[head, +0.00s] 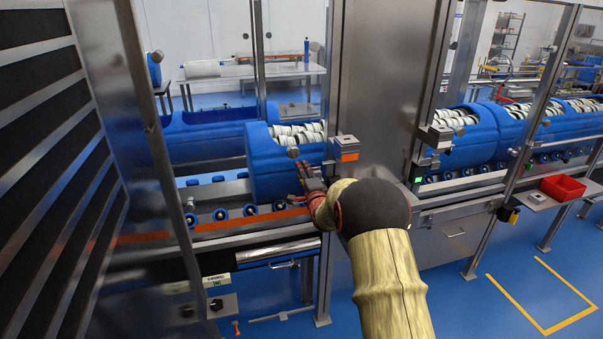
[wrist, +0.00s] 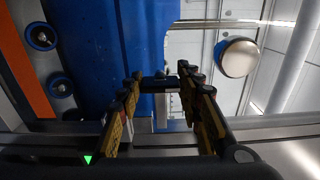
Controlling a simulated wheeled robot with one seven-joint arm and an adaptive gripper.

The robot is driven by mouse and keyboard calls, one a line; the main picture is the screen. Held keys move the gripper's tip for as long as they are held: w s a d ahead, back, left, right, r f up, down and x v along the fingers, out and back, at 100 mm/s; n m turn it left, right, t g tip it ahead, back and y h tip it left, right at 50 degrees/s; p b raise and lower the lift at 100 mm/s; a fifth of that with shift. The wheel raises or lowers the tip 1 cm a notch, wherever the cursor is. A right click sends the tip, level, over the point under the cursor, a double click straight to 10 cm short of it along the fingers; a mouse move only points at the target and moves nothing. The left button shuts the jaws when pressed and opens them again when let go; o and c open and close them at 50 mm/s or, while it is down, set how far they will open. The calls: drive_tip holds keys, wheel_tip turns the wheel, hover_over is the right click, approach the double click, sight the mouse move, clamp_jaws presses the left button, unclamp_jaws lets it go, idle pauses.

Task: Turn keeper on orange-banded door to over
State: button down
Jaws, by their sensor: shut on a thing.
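The door with the orange band (head: 250,222) stands left of the steel column, and its band also shows at the left of the wrist view (wrist: 30,78). My gripper (head: 304,168) is at the door's right side, by the column. In the wrist view, my gripper (wrist: 158,84) has its fingertips on both sides of a small dark block, the keeper (wrist: 158,83), and is shut on it. In the head view my fingers hide the keeper. Its turned position cannot be told. A round pale knob (wrist: 238,57) is apart from my fingers, and also shows in the head view (head: 293,152).
A blue tub (head: 262,165) with white coiled contents is behind the door on rollers. A small box with an orange label (head: 347,150) is on the steel column (head: 380,70). More blue tubs (head: 510,122) and a red bin (head: 563,188) are to the right.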

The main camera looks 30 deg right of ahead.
idle(0.5)
drive_tip(key=c, duration=1.2)
unclamp_jaws()
drive_tip(key=v, duration=1.2)
